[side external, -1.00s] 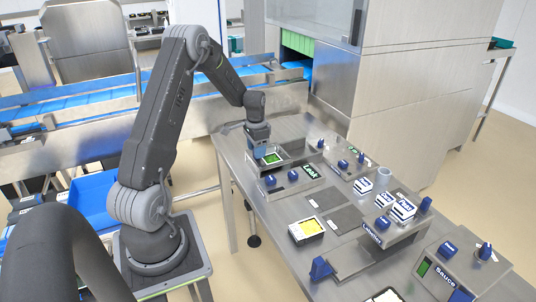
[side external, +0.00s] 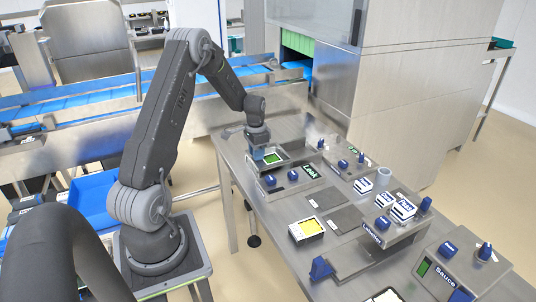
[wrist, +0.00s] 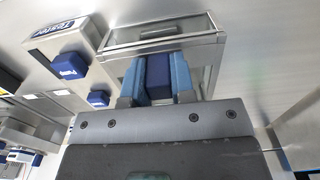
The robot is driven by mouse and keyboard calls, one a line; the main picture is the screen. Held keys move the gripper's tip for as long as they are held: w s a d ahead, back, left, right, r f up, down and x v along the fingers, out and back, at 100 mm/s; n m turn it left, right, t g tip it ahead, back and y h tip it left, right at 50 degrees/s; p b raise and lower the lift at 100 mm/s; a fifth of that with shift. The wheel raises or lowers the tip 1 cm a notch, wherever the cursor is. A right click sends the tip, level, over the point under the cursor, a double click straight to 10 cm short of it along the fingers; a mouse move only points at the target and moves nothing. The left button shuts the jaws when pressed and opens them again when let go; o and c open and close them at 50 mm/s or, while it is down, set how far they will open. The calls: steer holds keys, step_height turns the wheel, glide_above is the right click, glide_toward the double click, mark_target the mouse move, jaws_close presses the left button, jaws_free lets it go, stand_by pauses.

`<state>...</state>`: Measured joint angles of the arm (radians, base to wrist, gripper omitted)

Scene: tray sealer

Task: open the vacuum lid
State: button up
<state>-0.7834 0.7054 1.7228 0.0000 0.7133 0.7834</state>
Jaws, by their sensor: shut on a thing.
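The vacuum lid (wrist: 207,55) is a clear cover with a metal frame, seen close up in the wrist view. Its dark blue handle (wrist: 158,78) sits between the two blue fingers of my gripper (wrist: 157,88). My gripper is shut on this handle.
A second station with blue knobs (side external: 343,164) stands behind to the right. A conveyor (side external: 90,97) runs behind the arm.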

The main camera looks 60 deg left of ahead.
steer(key=shift+w, duration=6.3)
steer(key=o, duration=0.8)
steer(key=shift+c, duration=0.2)
step_height(320, 180, up, 7)
steer(key=shift+r, duration=0.1)
